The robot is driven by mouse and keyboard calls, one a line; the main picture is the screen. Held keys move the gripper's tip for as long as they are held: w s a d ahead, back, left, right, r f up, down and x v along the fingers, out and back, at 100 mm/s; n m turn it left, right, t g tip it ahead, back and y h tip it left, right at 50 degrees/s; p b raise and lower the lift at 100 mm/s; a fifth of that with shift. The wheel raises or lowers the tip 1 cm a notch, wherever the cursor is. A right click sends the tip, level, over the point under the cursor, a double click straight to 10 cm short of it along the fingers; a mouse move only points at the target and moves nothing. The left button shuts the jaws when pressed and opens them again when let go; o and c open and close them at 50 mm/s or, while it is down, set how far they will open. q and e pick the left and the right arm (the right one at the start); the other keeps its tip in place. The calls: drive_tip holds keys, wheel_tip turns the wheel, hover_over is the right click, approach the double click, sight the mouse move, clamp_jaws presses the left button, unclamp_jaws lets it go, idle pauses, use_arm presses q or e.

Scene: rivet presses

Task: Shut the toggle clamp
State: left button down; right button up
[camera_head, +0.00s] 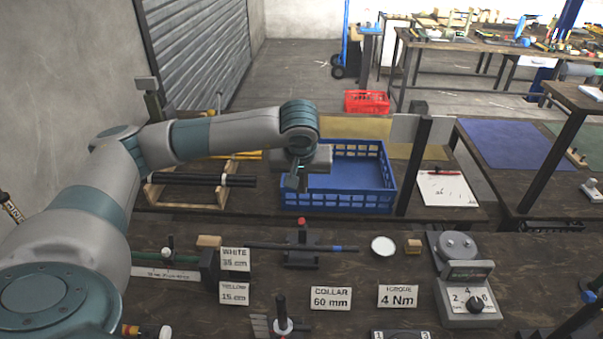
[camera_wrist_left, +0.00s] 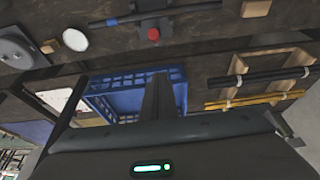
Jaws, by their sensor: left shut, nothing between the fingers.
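The toggle clamp seems to be the dark fixture (camera_head: 303,246) with a red-tipped handle, at the middle of the near bench. A dark rod (camera_head: 270,245) with a blue band lies across it. In the left wrist view the red tip (camera_wrist_left: 153,34) shows at the top centre, over the dark body. I cannot tell the handle's exact angle. My left gripper (camera_head: 293,184) is shut and empty, behind the clamp and apart from it, in front of the blue crate's left part. Its fingers (camera_wrist_left: 158,97) point towards the clamp in the wrist view. My right gripper is out of view.
The blue crate (camera_head: 340,200) stands behind the near bench. A wooden rack (camera_head: 185,190) with black and yellow rods is at left. A white disc (camera_head: 384,246), a wooden block (camera_head: 413,246) and a dial box (camera_head: 470,300) stand right of the clamp. Label cards (camera_head: 331,298) lie in front.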

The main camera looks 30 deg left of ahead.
sight(302, 223)
use_arm(q)
drive_tip(key=f+p, duration=0.1)
drive_tip(key=f, duration=0.1)
drive_tip(key=f+p, duration=0.1)
drive_tip(key=s+f+p, duration=0.1)
drive_tip(key=f, duration=0.1)
drive_tip(key=shift+d+f+p, duration=0.25)
drive_tip(key=shift+f+p, duration=0.05)
drive_tip(key=shift+s+d+f, duration=0.2)
drive_tip(key=shift+s+f, duration=0.05)
drive_tip(key=shift+f, duration=0.1)
